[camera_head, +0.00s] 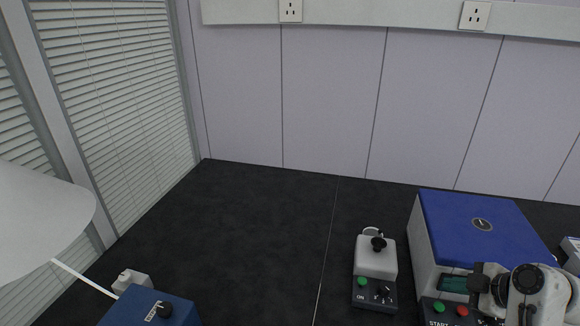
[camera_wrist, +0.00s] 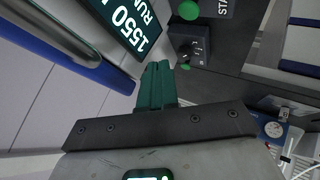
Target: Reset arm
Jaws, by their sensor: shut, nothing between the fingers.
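My gripper (camera_wrist: 157,70) shows in the wrist view as two teal fingers pressed together, with nothing between them. It is in front of a device with a lit display (camera_wrist: 130,25) reading 1550 and RUN. A green button (camera_wrist: 189,10) and a small black box with a knob (camera_wrist: 190,45) lie beyond the fingertips. In the head view my arm is at the lower right, in front of the blue-lidded device (camera_head: 478,222). The arm partly hides that device's front panel, where a green START button (camera_head: 438,306) and a red button (camera_head: 461,311) show. I cannot tell whether the fingertips touch anything.
A small white unit with a black knob (camera_head: 376,258) stands left of the blue-lidded device. A blue box (camera_head: 150,308) is at the lower left, near a white rounded object (camera_head: 40,220). The dark bench (camera_head: 250,230) between them is clear. Blinds and wall panels border it.

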